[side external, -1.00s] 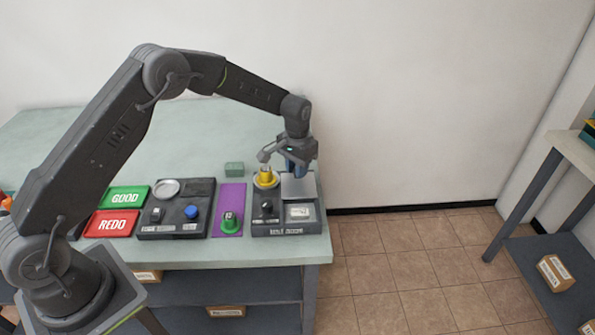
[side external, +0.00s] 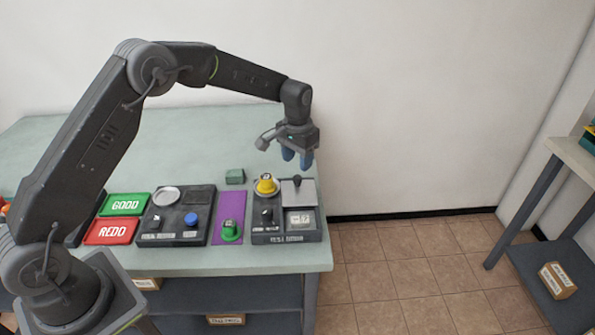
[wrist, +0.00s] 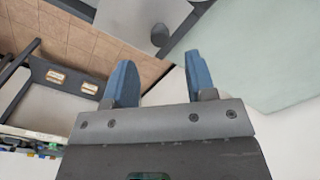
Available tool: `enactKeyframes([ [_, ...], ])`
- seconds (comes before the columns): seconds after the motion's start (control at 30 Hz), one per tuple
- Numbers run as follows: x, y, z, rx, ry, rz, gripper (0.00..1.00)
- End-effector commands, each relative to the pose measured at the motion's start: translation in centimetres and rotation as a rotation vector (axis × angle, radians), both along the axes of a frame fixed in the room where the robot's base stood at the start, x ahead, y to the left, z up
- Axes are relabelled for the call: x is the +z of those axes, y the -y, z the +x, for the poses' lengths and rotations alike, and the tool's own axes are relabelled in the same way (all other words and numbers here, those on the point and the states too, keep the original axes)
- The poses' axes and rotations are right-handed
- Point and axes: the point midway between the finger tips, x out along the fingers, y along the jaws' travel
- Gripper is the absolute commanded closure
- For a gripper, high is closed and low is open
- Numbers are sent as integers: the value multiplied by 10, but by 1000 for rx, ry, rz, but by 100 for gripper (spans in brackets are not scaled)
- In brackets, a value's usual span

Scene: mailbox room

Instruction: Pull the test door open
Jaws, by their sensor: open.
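The test station (side external: 262,229) is a dark box at the right end of the table. Its test door looks like the light grey plate (side external: 303,199) at its back right, with a black knob (side external: 296,181) on top. The plate appears to lie flat and shut. My gripper (side external: 297,163) is open and empty, pointing down just above and behind the knob, apart from it. In the wrist view, my two blue fingers (wrist: 160,80) are spread, with a grey plate (wrist: 128,18) and dark knob (wrist: 159,35) beyond them.
A yellow round part (side external: 266,184) stands on the station beside the door. A green part (side external: 230,231) sits on a purple strip (side external: 233,205) to the left. The table's right edge is close to the station.

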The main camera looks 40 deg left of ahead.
Motion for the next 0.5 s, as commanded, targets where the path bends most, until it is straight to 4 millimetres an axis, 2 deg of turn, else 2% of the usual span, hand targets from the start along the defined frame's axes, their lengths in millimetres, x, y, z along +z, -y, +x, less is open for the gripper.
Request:
enactKeyframes([
  [0.03, 14, 0, 1, 0, 5, 0, 49],
  [0.2, 49, 0, 1, 0, 4, 0, 49],
  [0.33, 68, 0, 1, 0, 3, 0, 49],
  [0.5, 80, 0, 0, 0, 1, 0, 49],
])
